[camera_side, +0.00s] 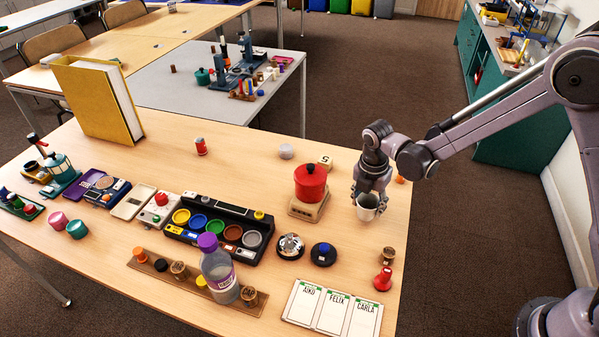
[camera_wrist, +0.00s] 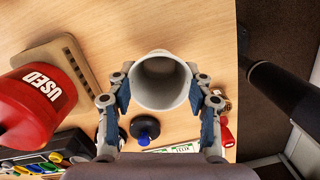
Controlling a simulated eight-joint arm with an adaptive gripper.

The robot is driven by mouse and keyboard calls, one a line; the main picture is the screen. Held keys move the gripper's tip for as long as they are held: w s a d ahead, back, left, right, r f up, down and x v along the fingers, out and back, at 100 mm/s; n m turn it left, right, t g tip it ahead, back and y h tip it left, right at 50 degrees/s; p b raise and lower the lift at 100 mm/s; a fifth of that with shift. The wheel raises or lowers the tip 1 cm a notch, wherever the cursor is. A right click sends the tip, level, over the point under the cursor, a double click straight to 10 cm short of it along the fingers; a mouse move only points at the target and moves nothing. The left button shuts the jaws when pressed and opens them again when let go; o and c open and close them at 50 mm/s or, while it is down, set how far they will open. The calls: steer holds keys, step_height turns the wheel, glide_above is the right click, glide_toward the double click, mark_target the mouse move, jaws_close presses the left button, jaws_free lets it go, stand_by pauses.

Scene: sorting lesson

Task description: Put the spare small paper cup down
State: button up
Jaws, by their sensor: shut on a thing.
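A small white paper cup (camera_side: 367,208) is held between the fingers of my gripper (camera_side: 370,192) in the side view, over the right part of the wooden table. In the wrist view the cup (camera_wrist: 161,82) shows its open mouth towards the camera, and its inside looks empty. The blue-padded fingers of my gripper (camera_wrist: 160,105) are shut on it from both sides. Whether the cup's base touches the table is not clear from these views.
A red container marked USED (camera_wrist: 40,100) stands on a beige base (camera_side: 305,208) left of the cup. A black button (camera_side: 323,254), a silver bell (camera_side: 291,246), name cards (camera_side: 333,310) and a red stamp-like piece (camera_side: 383,279) lie nearer the front. The table's right edge is close.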

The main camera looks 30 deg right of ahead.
mark_target(367, 210)
steer(key=shift+f, duration=1.55)
steer(key=shift+f, duration=0.15)
steer(key=o, duration=0.7)
steer(key=shift+c, duration=0.2)
step_height(367, 210, up, 12)
steer(key=a, duration=0.1)
steer(key=s+d+r+m+t, duration=0.3)
steer(key=s+r+m, duration=0.2)
steer(key=s+m, duration=0.3)
steer(key=s+d+r+m+t+y, duration=0.1)
steer(key=s+d+r+m+t, duration=0.2)
steer(key=m, duration=1.2)
steer(key=s+d+r, duration=0.1)
steer(key=s+r, duration=0.2)
steer(key=s, duration=0.2)
steer(key=shift+t, duration=0.3)
